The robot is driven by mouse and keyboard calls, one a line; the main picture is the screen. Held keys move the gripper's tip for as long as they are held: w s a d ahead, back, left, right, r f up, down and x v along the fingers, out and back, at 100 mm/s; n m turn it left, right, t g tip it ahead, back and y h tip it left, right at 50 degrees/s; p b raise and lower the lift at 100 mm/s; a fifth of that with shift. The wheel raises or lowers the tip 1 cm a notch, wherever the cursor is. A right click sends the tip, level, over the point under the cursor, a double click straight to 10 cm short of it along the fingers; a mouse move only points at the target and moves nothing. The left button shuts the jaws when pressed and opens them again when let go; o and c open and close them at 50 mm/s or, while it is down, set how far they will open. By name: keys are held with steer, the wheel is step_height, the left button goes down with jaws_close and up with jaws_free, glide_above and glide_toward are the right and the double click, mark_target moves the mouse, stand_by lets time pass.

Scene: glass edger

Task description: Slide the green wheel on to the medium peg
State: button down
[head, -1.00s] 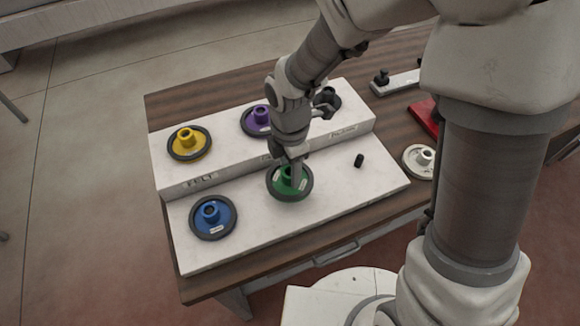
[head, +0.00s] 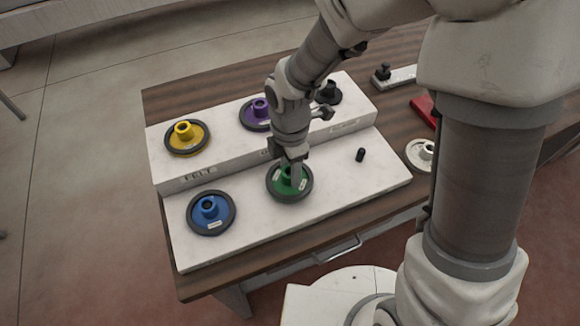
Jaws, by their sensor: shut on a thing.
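The green wheel (head: 290,186), a dark-rimmed disc with a green hub, is at the middle of the lower white step of the stand. My gripper (head: 291,176) points down from above and is shut on its hub. I cannot tell whether the wheel rests on the step or sits just above it, and any peg under it is hidden. A bare short black peg (head: 360,155) stands on the lower step to the right of the wheel.
A blue wheel (head: 211,213) is at left on the lower step of the white stand (head: 245,245). Yellow (head: 187,137), purple (head: 255,115) and black (head: 328,92) wheels sit on the upper step. A white wheel (head: 417,157) and a red object (head: 424,108) lie on the table at right.

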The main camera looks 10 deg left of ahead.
steer(key=shift+f+b, duration=0.45)
steer(key=shift+f, duration=0.2)
steer(key=shift+c, duration=1.2)
jaws_free()
step_height(320, 180, up, 18)
steer(key=p, duration=0.1)
steer(key=shift+f+p, duration=0.25)
steer(key=shift+p, duration=0.15)
